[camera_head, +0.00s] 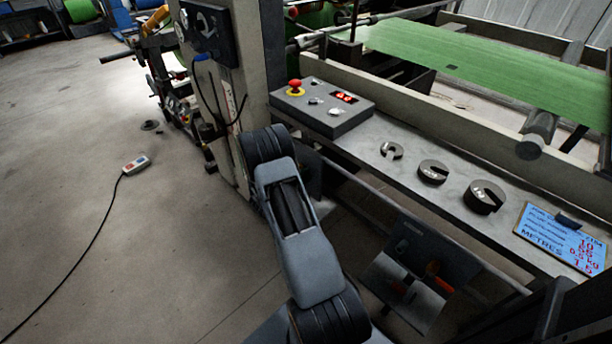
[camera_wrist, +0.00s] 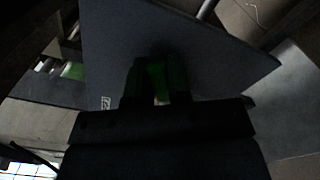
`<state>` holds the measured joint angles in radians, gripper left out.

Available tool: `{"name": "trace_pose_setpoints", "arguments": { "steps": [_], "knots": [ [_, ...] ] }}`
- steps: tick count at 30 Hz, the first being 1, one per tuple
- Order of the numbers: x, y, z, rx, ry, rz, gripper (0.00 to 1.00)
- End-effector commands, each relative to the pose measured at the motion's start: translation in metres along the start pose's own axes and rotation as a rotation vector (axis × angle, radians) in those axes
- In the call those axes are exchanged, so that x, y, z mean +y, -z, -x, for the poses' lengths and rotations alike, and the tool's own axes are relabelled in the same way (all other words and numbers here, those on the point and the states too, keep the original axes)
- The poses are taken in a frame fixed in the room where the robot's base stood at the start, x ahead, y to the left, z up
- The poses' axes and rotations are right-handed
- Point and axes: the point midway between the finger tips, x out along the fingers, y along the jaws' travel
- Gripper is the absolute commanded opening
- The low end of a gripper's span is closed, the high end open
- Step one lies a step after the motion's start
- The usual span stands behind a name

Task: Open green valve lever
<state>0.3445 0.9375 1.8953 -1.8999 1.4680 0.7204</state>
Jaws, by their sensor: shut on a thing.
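The green valve lever (camera_wrist: 156,78) shows in the dark wrist view as a green strip in front of a large grey plate (camera_wrist: 215,50). My gripper (camera_wrist: 156,68) is shut on it, with one dark finger on each side. How far the lever is turned cannot be told, as its pivot and pipe are hidden or too dark. In the head view my arm reaches down beside the machine frame, and neither my gripper nor the lever can be made out there.
In the head view, a grey ledge (camera_head: 410,180) carries a control box (camera_head: 318,116) with a red button, three slotted weights and a blue card (camera_head: 562,238). A tilted panel (camera_head: 420,275) with orange handles sits below. A pendant (camera_head: 135,164) with a cable lies on open floor at left.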

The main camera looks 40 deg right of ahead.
Motion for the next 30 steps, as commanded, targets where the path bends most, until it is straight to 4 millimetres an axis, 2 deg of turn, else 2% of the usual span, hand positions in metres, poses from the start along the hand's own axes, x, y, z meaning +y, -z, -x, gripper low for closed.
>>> {"name": "trace_pose_setpoints", "arguments": {
  "steps": [1,2,10,17,20,23,30],
  "knots": [
    [-0.001,0.000,0.000,-0.001,0.001,0.002,0.00],
    [-0.001,0.000,0.000,-0.001,0.001,0.001,0.20],
    [-0.001,0.000,-0.001,-0.001,0.001,0.000,0.45],
    [0.000,0.000,0.000,-0.001,0.001,-0.001,0.45],
    [0.000,0.000,0.006,0.001,0.000,0.000,0.45],
    [0.001,0.000,0.019,0.002,-0.001,0.000,0.45],
    [0.001,0.000,0.069,0.004,-0.002,0.001,0.45]
  ]
}}
